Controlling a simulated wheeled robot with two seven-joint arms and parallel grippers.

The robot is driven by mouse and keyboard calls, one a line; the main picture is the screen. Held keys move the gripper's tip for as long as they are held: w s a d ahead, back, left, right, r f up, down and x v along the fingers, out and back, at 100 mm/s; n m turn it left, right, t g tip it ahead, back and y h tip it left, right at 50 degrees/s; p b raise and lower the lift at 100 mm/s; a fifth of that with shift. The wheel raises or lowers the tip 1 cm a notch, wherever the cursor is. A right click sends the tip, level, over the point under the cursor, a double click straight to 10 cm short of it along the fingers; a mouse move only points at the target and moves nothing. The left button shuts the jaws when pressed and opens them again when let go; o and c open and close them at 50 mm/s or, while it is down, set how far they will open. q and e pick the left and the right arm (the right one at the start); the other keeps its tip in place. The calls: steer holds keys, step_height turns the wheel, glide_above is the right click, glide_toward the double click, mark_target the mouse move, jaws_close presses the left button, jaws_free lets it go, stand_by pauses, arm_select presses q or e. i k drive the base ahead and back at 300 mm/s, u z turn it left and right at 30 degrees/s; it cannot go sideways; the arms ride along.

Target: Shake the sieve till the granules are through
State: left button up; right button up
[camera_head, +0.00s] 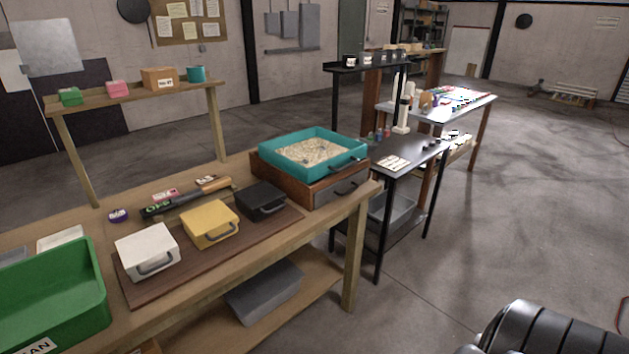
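A teal square sieve (345,146) with a dark handle on its front side sits on a brown wooden box (318,190) at the right end of the workbench. Pale granules (311,151) lie spread inside the sieve. The box has a grey front with a handle. Whether granules lie below the sieve is hidden. Neither of my grippers is in view.
White (147,250), yellow (208,223) and black (262,200) cases with handles stand on a brown board left of the sieve. A green bin (75,295) stands at the bench's near left. A black table (400,155) stands to the right. Open floor lies at right.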

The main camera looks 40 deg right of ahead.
mark_target(286, 152)
steer(key=u, duration=0.2)
steer(key=k, duration=0.4)
steer(key=z, duration=0.7)
steer(key=i, duration=0.6)
steer(key=z, duration=0.55)
steer(key=i, duration=1.1)
steer(key=u, duration=0.65)
